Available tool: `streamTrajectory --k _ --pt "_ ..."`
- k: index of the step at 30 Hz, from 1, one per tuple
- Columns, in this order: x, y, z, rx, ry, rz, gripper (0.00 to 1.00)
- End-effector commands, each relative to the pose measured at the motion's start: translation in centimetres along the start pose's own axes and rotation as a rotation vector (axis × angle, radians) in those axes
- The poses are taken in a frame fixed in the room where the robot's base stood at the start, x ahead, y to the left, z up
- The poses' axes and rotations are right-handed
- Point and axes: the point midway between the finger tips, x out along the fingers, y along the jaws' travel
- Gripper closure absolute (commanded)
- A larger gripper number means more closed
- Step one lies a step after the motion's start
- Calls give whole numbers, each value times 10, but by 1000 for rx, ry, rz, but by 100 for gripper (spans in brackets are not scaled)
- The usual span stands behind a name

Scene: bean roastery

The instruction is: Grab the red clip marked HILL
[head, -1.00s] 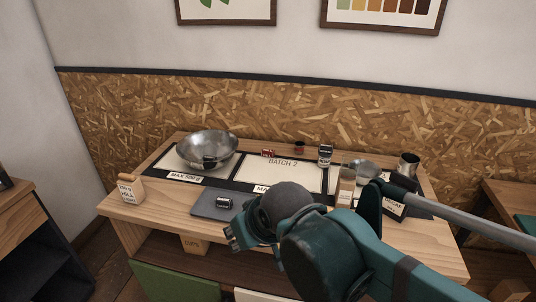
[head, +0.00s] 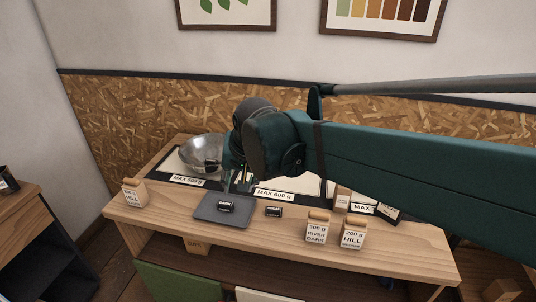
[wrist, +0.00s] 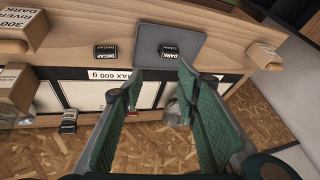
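My gripper (head: 241,183) hangs over the table behind the grey tray (head: 210,215), pointing down. In the wrist view my gripper (wrist: 161,74) has its two green fingers spread, with nothing between them. A dark clip marked DARK (wrist: 170,52) lies on the tray, and a black clip marked DECAF (wrist: 105,50) lies beside it.
A metal bowl (head: 203,150) stands at the back left. A HILL bag (head: 353,238) and a RIVER DARK bag (head: 317,230) stand at the front right, another HILL bag (head: 134,193) at the left. A black tin (wrist: 68,121) shows in the wrist view.

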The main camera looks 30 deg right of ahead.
Motion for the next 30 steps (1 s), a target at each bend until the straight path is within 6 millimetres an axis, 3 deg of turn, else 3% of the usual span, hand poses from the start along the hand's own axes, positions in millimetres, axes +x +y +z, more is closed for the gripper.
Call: streamTrajectory --k 14,30 --pt "12 -11 -88 314 -54 67 68" --pt "49 -8 -180 671 -97 156 68"
